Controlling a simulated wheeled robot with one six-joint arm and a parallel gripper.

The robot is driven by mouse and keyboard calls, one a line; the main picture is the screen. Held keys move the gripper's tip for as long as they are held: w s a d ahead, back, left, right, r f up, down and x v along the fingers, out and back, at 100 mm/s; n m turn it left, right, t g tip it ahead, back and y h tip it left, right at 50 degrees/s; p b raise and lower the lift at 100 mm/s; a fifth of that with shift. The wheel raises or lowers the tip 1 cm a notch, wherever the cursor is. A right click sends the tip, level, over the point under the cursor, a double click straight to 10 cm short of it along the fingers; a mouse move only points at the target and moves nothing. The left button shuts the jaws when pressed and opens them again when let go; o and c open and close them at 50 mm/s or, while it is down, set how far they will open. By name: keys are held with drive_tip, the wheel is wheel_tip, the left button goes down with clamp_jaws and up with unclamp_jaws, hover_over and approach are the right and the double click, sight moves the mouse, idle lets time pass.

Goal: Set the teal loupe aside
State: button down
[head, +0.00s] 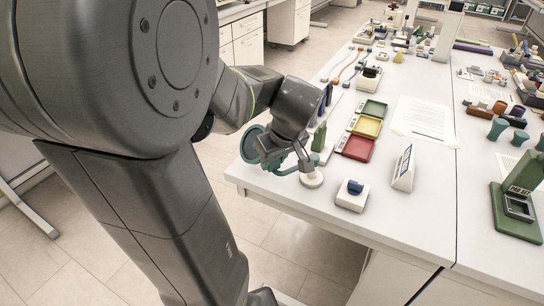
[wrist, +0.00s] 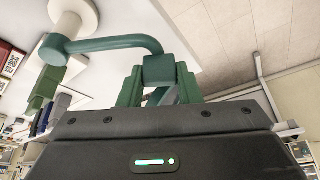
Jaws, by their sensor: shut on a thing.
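The teal loupe shows in the head view as a round teal rim (head: 250,144) beside my wrist, left of the table's near-left edge. A curved teal arm (wrist: 110,43) runs from the grip to a small white round stand (head: 312,179) near the table corner. The stand also shows at the top left in the wrist view (wrist: 74,14). My gripper (wrist: 160,88) is shut on a teal block at the end of that arm. In the head view my gripper (head: 276,166) is partly hidden by my wrist. I cannot tell whether the stand touches the table.
On the white table (head: 300,202), a white block with a dark blue top (head: 352,194) and a small sign (head: 404,168) stand right of the stand. Green, yellow and red trays (head: 358,147) lie behind. A green upright item (head: 320,137) is close to my wrist.

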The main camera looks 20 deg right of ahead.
drive_tip(key=shift+s+n, duration=0.3)
idle(0.4)
drive_tip(key=c, duration=1)
unclamp_jaws()
drive_tip(key=shift+s, duration=0.1)
drive_tip(key=shift+c, duration=0.2)
drive_tip(key=v, duration=1.3)
drive_tip(key=shift+d+r, duration=0.2)
drive_tip(key=shift+r, duration=0.25)
